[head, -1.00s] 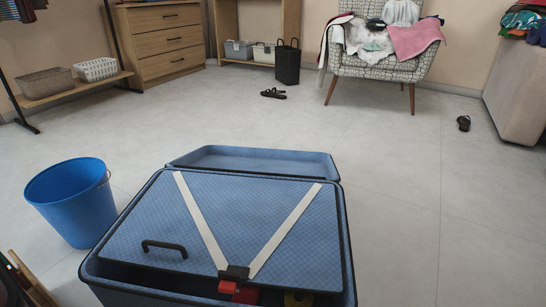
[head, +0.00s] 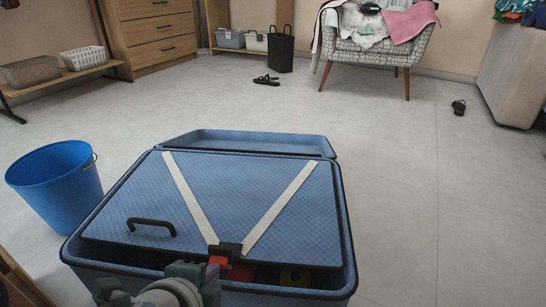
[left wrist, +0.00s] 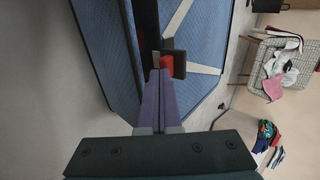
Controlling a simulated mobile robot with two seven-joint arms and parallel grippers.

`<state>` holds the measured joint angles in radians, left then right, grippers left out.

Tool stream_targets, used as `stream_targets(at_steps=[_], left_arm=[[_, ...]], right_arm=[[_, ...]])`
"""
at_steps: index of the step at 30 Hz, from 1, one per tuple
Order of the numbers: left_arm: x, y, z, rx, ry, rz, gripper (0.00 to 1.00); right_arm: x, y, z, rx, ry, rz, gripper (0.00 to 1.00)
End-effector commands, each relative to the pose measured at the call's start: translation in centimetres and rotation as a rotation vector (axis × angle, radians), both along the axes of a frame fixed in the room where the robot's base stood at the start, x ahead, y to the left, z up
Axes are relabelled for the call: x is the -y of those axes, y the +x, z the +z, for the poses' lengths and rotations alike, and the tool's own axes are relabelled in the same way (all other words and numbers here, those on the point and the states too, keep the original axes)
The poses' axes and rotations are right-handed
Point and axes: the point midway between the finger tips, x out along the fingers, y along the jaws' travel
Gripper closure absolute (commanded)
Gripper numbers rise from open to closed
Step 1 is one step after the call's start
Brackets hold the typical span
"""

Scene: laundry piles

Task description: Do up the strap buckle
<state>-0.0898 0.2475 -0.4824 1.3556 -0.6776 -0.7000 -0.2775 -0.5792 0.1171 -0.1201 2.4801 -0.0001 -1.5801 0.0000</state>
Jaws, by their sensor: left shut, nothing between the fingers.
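The blue suitcase (head: 75,262) stands open. Two white straps (head: 191,195) run in a V over its blue checked panel to a black buckle part (head: 228,249) at the panel's near edge. A red buckle part (head: 219,262) sits at that black part. In the left wrist view, the red part (left wrist: 167,62) lies against the black part (left wrist: 179,64); whether they are latched I cannot tell. My left gripper (head: 214,272) is shut and empty. Its purple fingertips (left wrist: 160,74) are at the red part, seemingly touching it. My right gripper is not in view.
A black handle (head: 151,224) stands up from the panel's left side. A yellow object (head: 295,276) lies in the gap at the suitcase's near side. A blue bucket (head: 58,192) stands to the left.

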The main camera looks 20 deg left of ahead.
Motion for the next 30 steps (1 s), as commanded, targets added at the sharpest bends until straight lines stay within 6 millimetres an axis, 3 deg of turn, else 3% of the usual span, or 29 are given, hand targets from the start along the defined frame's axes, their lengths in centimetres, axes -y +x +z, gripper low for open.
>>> stream_targets(at_steps=[30], left_arm=[[-0.3, 1.2, 0.9, -0.154, -0.046, -0.001, 1.0]], right_arm=[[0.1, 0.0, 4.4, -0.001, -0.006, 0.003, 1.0]])
